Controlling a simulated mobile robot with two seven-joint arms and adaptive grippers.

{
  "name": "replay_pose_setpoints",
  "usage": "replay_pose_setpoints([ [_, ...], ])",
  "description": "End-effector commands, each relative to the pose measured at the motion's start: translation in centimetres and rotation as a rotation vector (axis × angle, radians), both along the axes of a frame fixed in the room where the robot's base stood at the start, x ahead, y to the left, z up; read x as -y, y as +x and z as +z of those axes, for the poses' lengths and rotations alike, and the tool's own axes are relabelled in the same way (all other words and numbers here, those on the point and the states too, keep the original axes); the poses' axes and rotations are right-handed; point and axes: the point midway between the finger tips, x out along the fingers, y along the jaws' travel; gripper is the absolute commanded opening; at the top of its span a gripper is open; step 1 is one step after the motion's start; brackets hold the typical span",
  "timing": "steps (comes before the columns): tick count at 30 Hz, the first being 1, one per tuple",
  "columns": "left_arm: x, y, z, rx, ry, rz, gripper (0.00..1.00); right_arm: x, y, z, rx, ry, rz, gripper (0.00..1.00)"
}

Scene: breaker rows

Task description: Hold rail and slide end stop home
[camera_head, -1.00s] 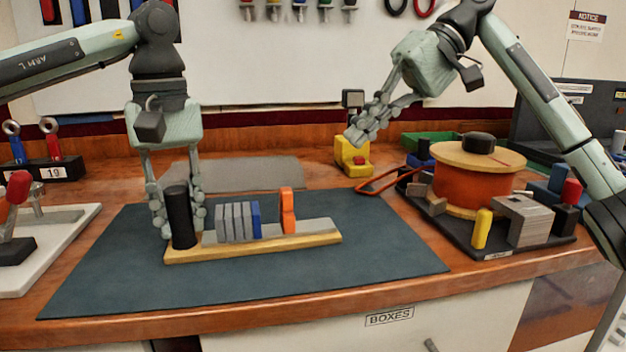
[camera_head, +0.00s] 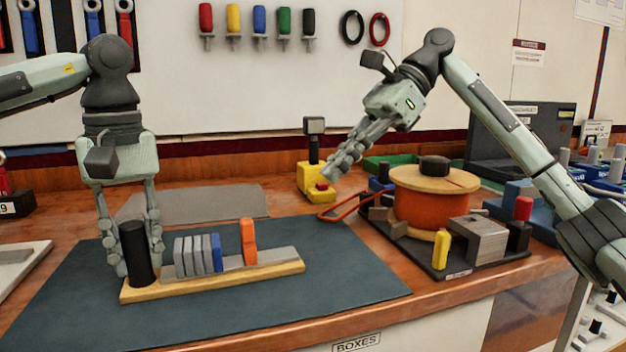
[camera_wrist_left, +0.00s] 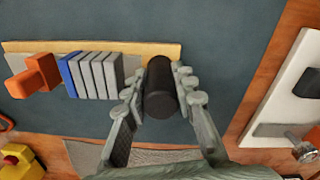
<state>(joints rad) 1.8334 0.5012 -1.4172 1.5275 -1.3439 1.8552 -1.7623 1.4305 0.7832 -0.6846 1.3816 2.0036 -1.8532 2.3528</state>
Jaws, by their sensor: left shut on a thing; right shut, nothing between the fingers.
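The rail (camera_head: 278,256) is a grey strip on a yellow wooden base (camera_head: 215,282) on the dark mat. Several grey blocks (camera_head: 192,256) and one blue block (camera_head: 217,250) stand together on it. The orange end stop (camera_head: 249,242) stands upright on the rail, to the right of the blue block with a gap between them. My left gripper (camera_head: 136,250) is shut on the black upright post (camera_head: 139,254) at the base's left end; the left wrist view shows fingers on both sides of the post (camera_wrist_left: 160,88).
A yellow device with a red button (camera_head: 312,180) stands behind the mat. A black tray (camera_head: 440,268) with an orange spool (camera_head: 430,205) and loose blocks is at the right. The mat (camera_head: 345,270) is clear right of the rail.

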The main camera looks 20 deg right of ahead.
Motion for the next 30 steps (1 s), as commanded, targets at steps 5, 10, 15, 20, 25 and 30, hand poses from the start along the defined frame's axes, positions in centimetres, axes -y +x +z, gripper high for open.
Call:
replay_pose_setpoints([
  [5, 0.0, 0.0, 0.0, 0.001, -0.001, 0.0, 0.0, -2.6, -0.2, -2.7, -0.001, -0.001, 0.004, 0.0],
  [10, 0.0, 0.0, 0.0, 0.001, -0.001, 0.0, 0.0, -5.2, -0.3, -5.3, -0.001, -0.002, 0.005, 0.0],
  [15, 0.0, 0.0, 0.1, 0.001, -0.001, 0.001, 0.0, -7.9, -0.4, -6.0, 0.004, 0.001, 0.007, 0.0],
  [20, 0.0, 0.0, 0.0, 0.001, -0.001, 0.001, 0.0, -9.5, -0.4, -6.0, 0.003, 0.001, 0.004, 0.0],
  [25, 0.0, 0.0, 0.0, 0.001, -0.001, 0.001, 0.0, -10.0, -0.4, -6.0, 0.002, 0.0, 0.002, 0.0],
  [30, 0.0, 0.0, 0.0, 0.001, -0.001, 0.0, 0.0, -10.0, -0.4, -6.0, 0.002, 0.0, 0.002, 0.0],
])
